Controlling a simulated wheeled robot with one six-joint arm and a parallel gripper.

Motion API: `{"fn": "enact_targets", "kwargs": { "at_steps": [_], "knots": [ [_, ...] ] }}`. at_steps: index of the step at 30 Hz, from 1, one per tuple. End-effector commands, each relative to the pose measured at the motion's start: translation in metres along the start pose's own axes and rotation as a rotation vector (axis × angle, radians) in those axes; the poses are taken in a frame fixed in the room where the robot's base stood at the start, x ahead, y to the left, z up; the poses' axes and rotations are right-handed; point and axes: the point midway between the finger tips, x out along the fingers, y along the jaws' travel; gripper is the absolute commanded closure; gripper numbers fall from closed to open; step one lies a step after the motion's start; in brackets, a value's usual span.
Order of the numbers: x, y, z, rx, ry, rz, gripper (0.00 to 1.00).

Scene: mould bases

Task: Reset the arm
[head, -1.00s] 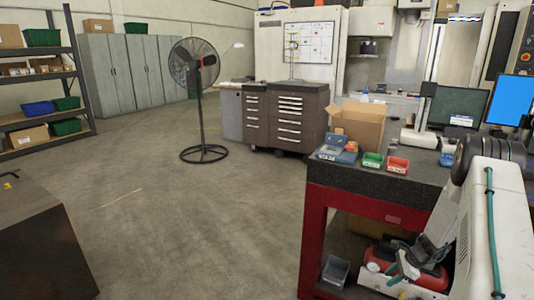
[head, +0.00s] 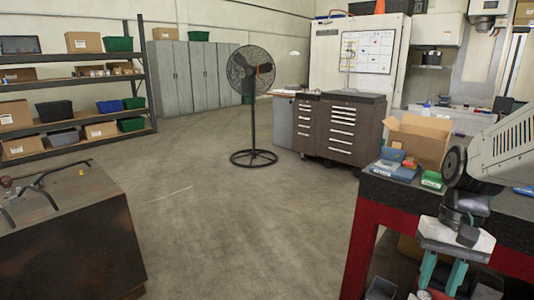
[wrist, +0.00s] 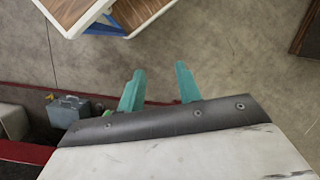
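My gripper (head: 442,280) shows at the lower right of the head view, hanging below my pale arm, with teal fingers pointing down. It also shows in the wrist view (wrist: 160,72), where its two teal fingers stand apart with bare floor visible between them. It is open and holds nothing. In the head view it is in front of the red-framed workbench (head: 363,240). Its fingertips lie near the lower frame edge, and I cannot tell how close they are to the bench.
The bench bears an open cardboard box (head: 420,140) and small bins. A brown block-like table (head: 70,245) with black curved bars stands at left. A pedestal fan (head: 251,110), drawer cabinets (head: 350,130) and shelving (head: 75,85) stand behind. The floor (head: 230,225) between is clear.

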Motion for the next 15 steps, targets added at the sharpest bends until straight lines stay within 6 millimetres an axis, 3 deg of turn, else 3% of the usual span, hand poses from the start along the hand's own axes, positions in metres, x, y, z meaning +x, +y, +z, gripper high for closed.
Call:
{"fn": "enact_targets", "kwargs": {
  "at_steps": [1,6,10,15],
  "knots": [
    [-0.005,-0.004,0.02,-0.053,0.026,0.027,0.65],
    [-0.012,-0.008,0.073,-0.19,0.108,0.104,0.65],
    [-0.017,-0.012,0.102,-0.272,0.199,0.131,0.65],
    [-0.029,-0.022,0.122,-0.349,0.309,0.122,0.65]
  ]
}}
